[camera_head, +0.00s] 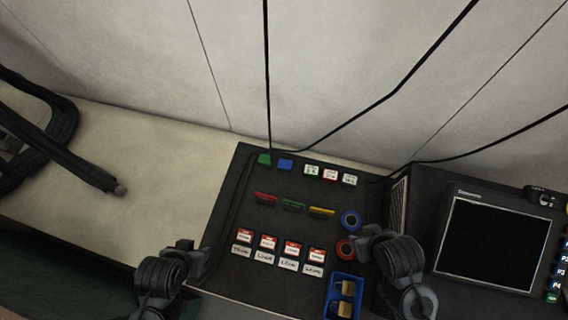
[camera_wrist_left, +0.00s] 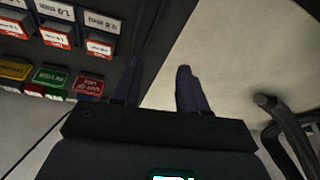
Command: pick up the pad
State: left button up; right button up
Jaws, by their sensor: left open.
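No single thing in view is clearly the pad. A blue tray (camera_head: 331,305) at the front right of the dark panel holds two tan blocks (camera_head: 345,288), which may be pads. My left gripper (camera_head: 188,252) is at the panel's left front edge, beside the labelled boxes and away from the tray. In the left wrist view, its two fingers (camera_wrist_left: 158,88) stand apart with nothing between them, over the panel edge and the pale surface. My right gripper (camera_head: 370,240) is above the panel's right side, close to the red ring and behind the tray. Its finger gap is not clear.
A monitor (camera_head: 487,243) stands at right. A black cable or torch (camera_head: 75,165) lies at left. The pale surface (camera_head: 165,170) between is clear.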

pick_arm(q)
jog(key=shift+o, duration=0.3)
jog(key=o, duration=0.5)
jog(key=shift+a+r, duration=0.1)
